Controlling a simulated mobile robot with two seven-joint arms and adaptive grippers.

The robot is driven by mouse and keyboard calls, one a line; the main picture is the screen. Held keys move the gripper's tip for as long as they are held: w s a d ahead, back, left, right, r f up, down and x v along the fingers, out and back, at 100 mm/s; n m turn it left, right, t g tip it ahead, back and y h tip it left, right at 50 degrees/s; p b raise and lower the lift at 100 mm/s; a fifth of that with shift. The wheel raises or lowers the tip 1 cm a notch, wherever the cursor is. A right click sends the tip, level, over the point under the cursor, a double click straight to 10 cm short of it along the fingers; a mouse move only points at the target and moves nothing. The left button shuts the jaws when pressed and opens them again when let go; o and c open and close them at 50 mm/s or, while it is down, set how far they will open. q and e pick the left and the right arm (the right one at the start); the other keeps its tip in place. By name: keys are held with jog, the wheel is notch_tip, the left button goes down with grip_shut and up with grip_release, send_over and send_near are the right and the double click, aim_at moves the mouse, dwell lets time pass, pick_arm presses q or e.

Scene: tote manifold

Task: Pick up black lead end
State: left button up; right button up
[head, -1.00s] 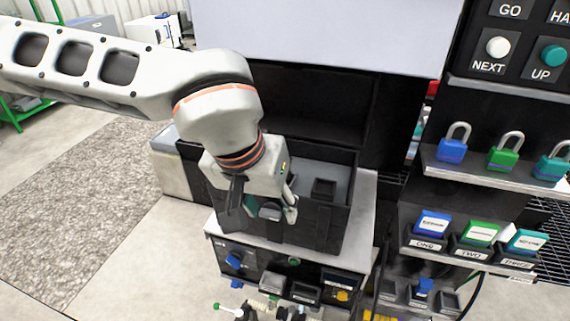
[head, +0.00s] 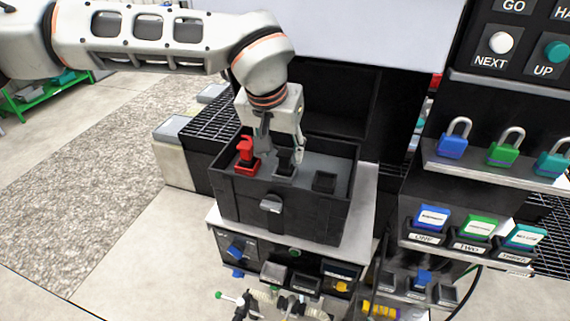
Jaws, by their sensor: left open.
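The black lead end (head: 284,163) stands upright inside the open black case, beside a red lead end (head: 246,152) to its left. My left gripper (head: 280,150) points down into the case over the black lead end. Its fingers are open, one on each side of the black lead end's upper part as seen from here. I cannot tell whether they touch it. My right gripper is not in view.
The black case (head: 285,217) has a raised lid behind and sits on a pale bench top (head: 358,215). An empty dark socket (head: 324,181) is at right inside. Padlocks (head: 453,140) and labelled blocks (head: 432,218) stand on shelves at right.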

aim_at(284, 154)
pick_arm(q)
jog(key=shift+w+d, duration=0.1)
jog(key=shift+w, duration=0.3)
jog(key=x, duration=0.5)
grip_shut()
